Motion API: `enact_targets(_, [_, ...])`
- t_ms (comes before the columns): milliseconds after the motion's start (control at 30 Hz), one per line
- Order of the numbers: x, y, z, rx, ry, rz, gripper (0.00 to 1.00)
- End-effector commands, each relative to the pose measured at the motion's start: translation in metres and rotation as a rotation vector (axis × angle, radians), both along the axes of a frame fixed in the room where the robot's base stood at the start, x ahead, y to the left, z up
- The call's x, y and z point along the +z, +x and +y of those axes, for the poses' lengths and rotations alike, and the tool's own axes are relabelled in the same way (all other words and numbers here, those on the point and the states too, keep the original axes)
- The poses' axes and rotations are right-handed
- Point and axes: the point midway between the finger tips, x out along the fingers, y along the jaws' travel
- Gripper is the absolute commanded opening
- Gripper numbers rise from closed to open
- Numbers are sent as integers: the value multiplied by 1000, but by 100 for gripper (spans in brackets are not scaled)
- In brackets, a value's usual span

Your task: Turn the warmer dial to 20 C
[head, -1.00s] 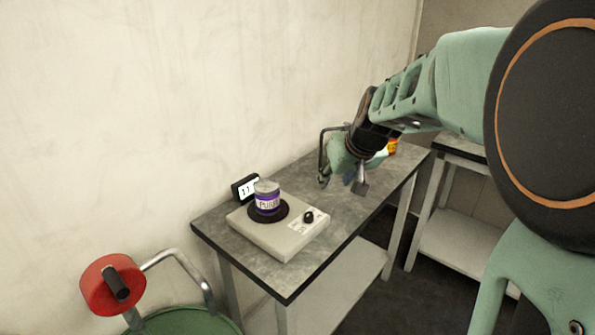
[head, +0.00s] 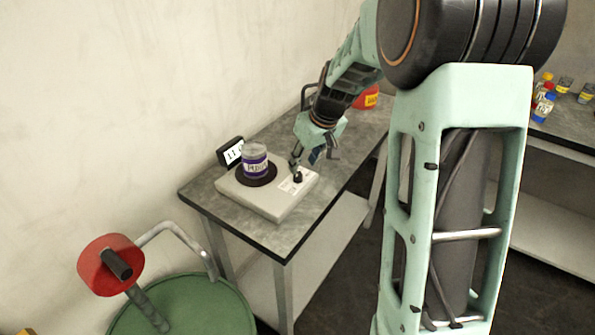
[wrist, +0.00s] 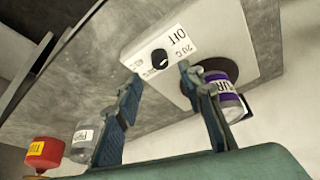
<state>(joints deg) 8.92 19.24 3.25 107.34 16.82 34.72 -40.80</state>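The warmer (head: 275,200) is a pale box on the grey metal table, with a dark round plate on top. Its black dial (head: 298,177) sits at the right end; in the wrist view the dial (wrist: 159,58) is ringed by a label reading OFF and 20 C, with smaller marks at lower left. A jar with a purple label (head: 255,163) stands on the plate; it also shows in the wrist view (wrist: 228,100). My gripper (head: 305,160) is open just above and behind the dial. In the wrist view its fingers (wrist: 158,75) are spread, the dial between and beyond them, apparently untouched.
A small display (head: 231,151) stands behind the jar. A red container (head: 366,98) is at the table's far end. Another table with several bottles (head: 545,100) is at right.

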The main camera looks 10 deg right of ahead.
Motion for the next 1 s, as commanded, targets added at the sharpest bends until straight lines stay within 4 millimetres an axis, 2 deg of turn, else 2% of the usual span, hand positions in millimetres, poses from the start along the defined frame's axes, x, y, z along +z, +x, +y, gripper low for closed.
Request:
enact_targets(100, [-22, 8, 4, 1, 1, 4, 36])
enact_targets(300, [-46, 18, 8, 1, 0, 1, 36])
enact_targets(500, [-56, 22, 9, 0, 0, -1, 36])
enact_targets(767, [-56, 22, 9, 0, 0, -1, 36])
enact_targets(1000, [-56, 22, 9, 1, -1, -1, 10])
